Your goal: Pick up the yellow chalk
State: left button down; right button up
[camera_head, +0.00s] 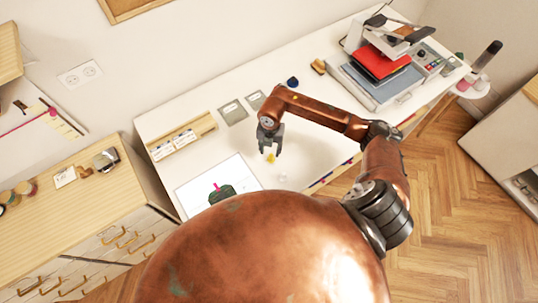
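The yellow chalk (271,158) is a small yellow piece on the white table (225,143), near the middle of its left half. My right gripper (270,151) is right above the chalk and points down, with its two fingers apart. The chalk shows just below and between the fingertips; I cannot tell whether they touch it. My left gripper is not in view.
A small white piece (283,177) lies in front of the chalk. A white sheet with a dark green item (222,194) is at the left, near a wooden tray (181,138). A heat press (378,72) stands at the right end.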

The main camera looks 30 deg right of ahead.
aim_at(271, 154)
jog(key=shift+d+f, duration=0.25)
jog(key=shift+f, duration=0.15)
jog(key=shift+f+p, duration=0.35)
jog(key=shift+f, duration=0.5)
notch_tip(271, 154, down, 4)
jog(key=shift+d+f+p, duration=0.1)
jog(key=shift+f+p, duration=0.05)
jog(key=shift+p, duration=0.7)
jog(key=shift+f, duration=0.4)
jog(key=shift+c, duration=0.2)
jog(key=c, duration=0.7)
jog(key=shift+r, duration=0.1)
